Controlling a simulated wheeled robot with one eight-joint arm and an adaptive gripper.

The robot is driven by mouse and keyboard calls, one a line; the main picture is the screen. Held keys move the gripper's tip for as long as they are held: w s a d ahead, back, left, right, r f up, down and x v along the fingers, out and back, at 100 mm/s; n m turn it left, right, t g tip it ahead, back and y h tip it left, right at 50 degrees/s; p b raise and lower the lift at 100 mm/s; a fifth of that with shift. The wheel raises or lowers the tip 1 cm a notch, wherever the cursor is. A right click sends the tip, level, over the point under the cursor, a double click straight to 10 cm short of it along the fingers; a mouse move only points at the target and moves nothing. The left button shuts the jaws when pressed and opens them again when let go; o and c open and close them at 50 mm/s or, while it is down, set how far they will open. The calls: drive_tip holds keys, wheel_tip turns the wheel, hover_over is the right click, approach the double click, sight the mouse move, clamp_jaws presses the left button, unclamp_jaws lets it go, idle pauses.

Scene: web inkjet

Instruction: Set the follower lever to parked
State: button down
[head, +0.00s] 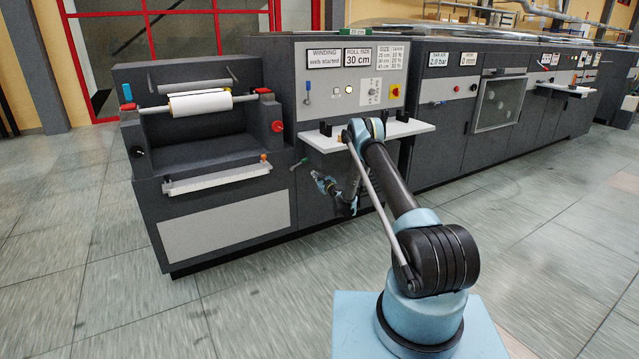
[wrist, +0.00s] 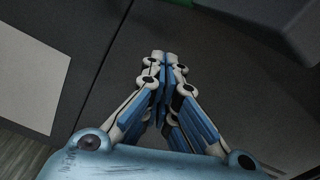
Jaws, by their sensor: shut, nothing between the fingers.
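My gripper (head: 319,178) is low in front of the dark machine front, below the white shelf. In the wrist view its fingers (wrist: 163,58) are shut together with nothing between them. A small green-handled lever (head: 299,163) is on the machine front, just up and left of my gripper and apart from it. I cannot read a label on it, so I cannot tell surely that it is the follower lever.
A panel above the white shelf (head: 325,143) has a blue handle (head: 308,87), a yellow-backed red button (head: 395,92) and a "WINDING" sign (head: 324,58). The white roll (head: 200,103) is on the left unit. A grey plate (wrist: 25,75) is left in the wrist view. Floor in front is clear.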

drive_tip(key=shift+w+a+r, duration=0.6)
drive_tip(key=shift+a+r, duration=0.2)
drive_tip(key=shift+r, duration=0.1)
drive_tip(key=shift+w+a+r, duration=0.6)
drive_tip(key=shift+a+r, duration=0.2)
drive_tip(key=shift+r, duration=0.1)
